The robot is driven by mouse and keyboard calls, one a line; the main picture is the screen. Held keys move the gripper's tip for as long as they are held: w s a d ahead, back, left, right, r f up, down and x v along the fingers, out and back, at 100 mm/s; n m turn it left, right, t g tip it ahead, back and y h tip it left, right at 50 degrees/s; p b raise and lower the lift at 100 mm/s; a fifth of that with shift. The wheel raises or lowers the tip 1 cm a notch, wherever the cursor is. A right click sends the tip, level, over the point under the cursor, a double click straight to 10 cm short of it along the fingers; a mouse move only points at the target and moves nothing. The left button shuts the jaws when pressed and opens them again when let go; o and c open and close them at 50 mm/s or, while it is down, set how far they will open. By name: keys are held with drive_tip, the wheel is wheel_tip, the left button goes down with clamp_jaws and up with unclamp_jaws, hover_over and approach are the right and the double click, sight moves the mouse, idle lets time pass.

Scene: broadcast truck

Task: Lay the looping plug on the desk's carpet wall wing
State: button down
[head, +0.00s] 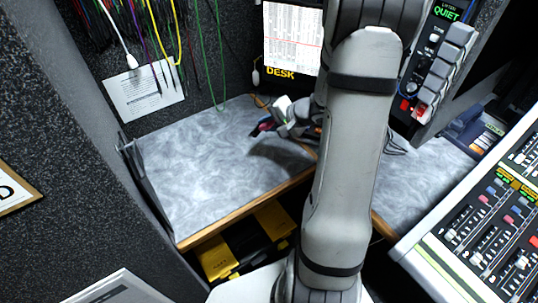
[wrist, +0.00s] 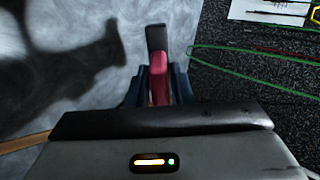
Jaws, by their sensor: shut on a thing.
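The looping plug (wrist: 158,72), dark at its tip and pinkish red along its body, is clamped between my gripper's blue fingers (wrist: 157,88) in the wrist view. In the head view my gripper (head: 268,127) is over the back right part of the desk's carpet wall wing (head: 190,165), a grey marbled top with a wooden front edge. The plug shows there only as a small dark and red bit (head: 261,128). My gripper's shadow falls on the desktop, so it appears held above it. My arm hides part of the desk.
Carpeted walls (head: 228,60) border the wing, with green cords (head: 218,70) hanging at the back. A dark upright rack (head: 145,185) stands at the left edge. A mixing console (head: 480,230) is at right. The wing's middle is clear.

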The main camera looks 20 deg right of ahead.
wheel_tip(320, 180, down, 8)
drive_tip(key=b, duration=0.4)
drive_tip(key=shift+f+b, duration=0.2)
drive_tip(key=shift+b, duration=0.2)
drive_tip(key=f+b, duration=0.1)
drive_tip(key=b, duration=0.1)
drive_tip(key=shift+f+b, duration=0.25)
drive_tip(key=shift+b, duration=0.1)
drive_tip(key=c, duration=1.5)
unclamp_jaws()
drive_tip(key=shift+o, duration=0.2)
drive_tip(key=shift+p+v, duration=1.15)
drive_tip(key=shift+v, duration=2.9)
